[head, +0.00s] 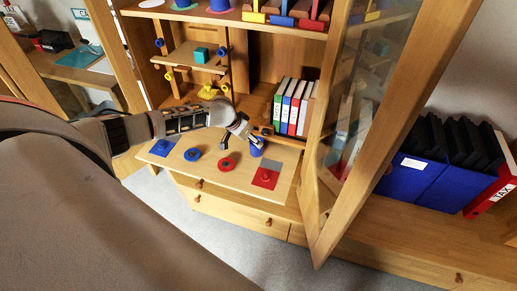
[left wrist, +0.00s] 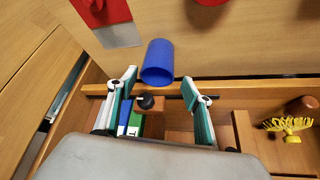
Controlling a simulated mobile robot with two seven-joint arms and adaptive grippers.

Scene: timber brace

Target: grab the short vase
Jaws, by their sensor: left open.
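A short blue cylinder, which looks like the short vase (left wrist: 157,62), stands on the pull-out wooden board. In the head view the blue vase (head: 256,150) is at the tip of my left gripper (head: 240,142), partly covered by a finger. In the left wrist view my left gripper (left wrist: 159,88) is open. The vase lies just beyond the fingertips, roughly centred between them, and nothing is gripped. I cannot tell if a finger touches it. My right gripper is not in view.
The board also holds a red ring (head: 227,164), a blue ring (head: 192,154) and a red square (head: 265,178). Several binders (head: 294,106) stand behind on the shelf. An open glass door (head: 345,130) is close on the right. A yellow spiky object (left wrist: 288,125) is nearby.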

